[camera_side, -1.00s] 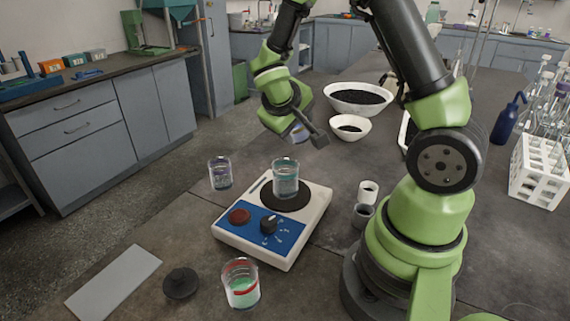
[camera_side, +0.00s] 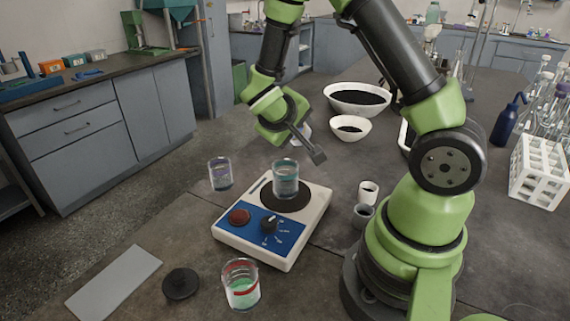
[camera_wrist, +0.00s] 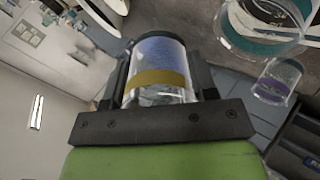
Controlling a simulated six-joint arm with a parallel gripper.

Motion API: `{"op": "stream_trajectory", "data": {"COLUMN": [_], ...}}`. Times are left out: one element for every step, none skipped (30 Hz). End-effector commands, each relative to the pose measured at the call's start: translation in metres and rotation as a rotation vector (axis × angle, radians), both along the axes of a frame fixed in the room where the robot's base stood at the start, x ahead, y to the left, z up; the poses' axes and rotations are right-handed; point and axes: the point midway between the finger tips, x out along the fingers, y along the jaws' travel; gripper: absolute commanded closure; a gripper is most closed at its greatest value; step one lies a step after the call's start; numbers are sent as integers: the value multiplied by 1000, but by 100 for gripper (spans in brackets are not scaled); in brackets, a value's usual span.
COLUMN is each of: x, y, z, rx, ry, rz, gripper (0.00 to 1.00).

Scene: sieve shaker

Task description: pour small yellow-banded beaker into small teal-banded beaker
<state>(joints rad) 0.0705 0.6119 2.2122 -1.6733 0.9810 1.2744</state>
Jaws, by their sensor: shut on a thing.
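My gripper (camera_side: 308,146) is shut on the yellow-banded beaker (camera_wrist: 157,77), which sits between the fingers in the wrist view with bluish contents. In the side view only a small part of this beaker (camera_side: 305,129) shows behind a finger, so its exact tilt is hard to tell. The teal-banded beaker (camera_side: 285,184) stands upright on the dark round plate of a white and blue device (camera_side: 262,258). My gripper is above and slightly right of it in the side view, apart from it. In the wrist view the teal-banded beaker (camera_wrist: 262,47) is at the upper right.
A purple-banded beaker (camera_side: 220,174) stands left of the device, and a red-banded beaker (camera_side: 241,286) with green contents stands in front. A black knobbed lid (camera_side: 181,284) and two small cups (camera_side: 368,193) are nearby. White bowls (camera_side: 350,128) with dark contents stand behind.

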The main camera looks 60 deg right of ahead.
Motion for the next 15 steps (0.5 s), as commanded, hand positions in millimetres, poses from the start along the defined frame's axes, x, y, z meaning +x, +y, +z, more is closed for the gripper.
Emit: {"op": "stream_trajectory", "data": {"x": [0, 0, 0, 0, 0, 0, 0, 0, 0, 0, 0, 0, 0, 0, 0], "y": [0, 0, 0, 0, 0, 0, 0, 0, 1, 1, 0, 0, 0, 0, 0], "z": [0, 0, 1, 1, 1, 1, 1, 2, 2, 2, 2, 2, 3, 3, 3], "rx": [-6, -11, -15, -20, -24, -29, -34, -37, -43, -46, -51, -56, -61, -64, -70], "ry": [1, 0, 0, -1, -1, -2, -2, -3, -3, -3, -3, -3, -3, -3, -4], "rz": [0, 1, 1, 1, 1, 1, 1, 2, 2, 2, 1, 1, 1, 2, 2], "gripper": [73, 73, 73, 73, 73, 73, 73, 73, 73, 73, 73, 73, 73, 73, 73]}}
